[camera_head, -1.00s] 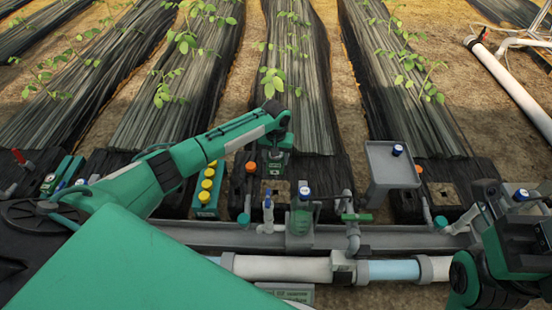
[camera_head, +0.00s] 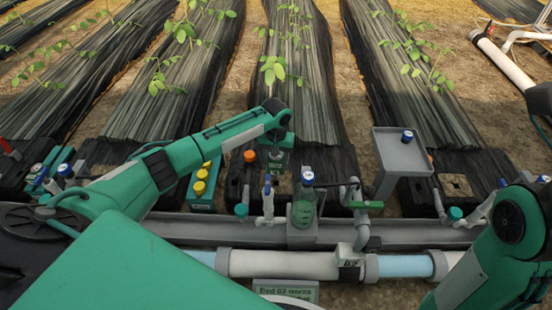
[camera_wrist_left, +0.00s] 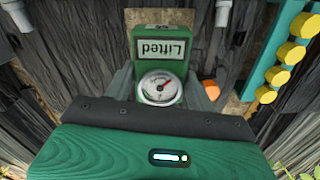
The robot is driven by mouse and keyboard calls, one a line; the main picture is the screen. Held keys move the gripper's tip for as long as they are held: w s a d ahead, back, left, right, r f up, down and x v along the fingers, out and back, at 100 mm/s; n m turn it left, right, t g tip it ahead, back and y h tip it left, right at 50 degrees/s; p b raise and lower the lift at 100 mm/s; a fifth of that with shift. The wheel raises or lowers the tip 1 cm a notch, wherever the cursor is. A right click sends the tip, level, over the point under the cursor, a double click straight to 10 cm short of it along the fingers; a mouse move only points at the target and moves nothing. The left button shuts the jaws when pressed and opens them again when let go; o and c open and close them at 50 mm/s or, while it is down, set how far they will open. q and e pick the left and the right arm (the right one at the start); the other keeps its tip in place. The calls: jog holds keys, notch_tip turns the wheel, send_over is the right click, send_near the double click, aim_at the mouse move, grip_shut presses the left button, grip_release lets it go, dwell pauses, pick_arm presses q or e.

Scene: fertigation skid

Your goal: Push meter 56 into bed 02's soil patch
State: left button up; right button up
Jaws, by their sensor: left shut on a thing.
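My left gripper (camera_head: 277,150) is shut on a green meter (camera_wrist_left: 160,45) above the front end of the middle bed. In the left wrist view the meter has a round white dial and a label reading "Lifted", which appears upside down. The number 56 is not legible. A brown soil patch (camera_wrist_left: 160,16) shows beyond the meter in that view, partly hidden by it. In the head view my gripper and the meter also cover part of the patch. Whether the meter's lower end touches soil cannot be seen. My right arm is at the right edge, its gripper out of view.
A bottle (camera_head: 304,208) stands in a grey holder on the front channel. Yellow-knobbed green strip (camera_head: 201,185) lies left of the meter, an orange cap (camera_head: 250,156) close by. A grey tray (camera_head: 402,155) stands right. A bed 02 sign (camera_head: 286,291) is at the front.

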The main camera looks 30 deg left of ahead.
pick_arm(q)
jog(key=shift+f, duration=2.55)
jog(key=shift+p, duration=0.85)
jog(key=shift+d+f, duration=0.1)
jog(key=shift+f, duration=0.25)
jog(key=shift+f+b, duration=0.5)
jog(key=shift+f, duration=1)
jog(key=o, duration=1.1)
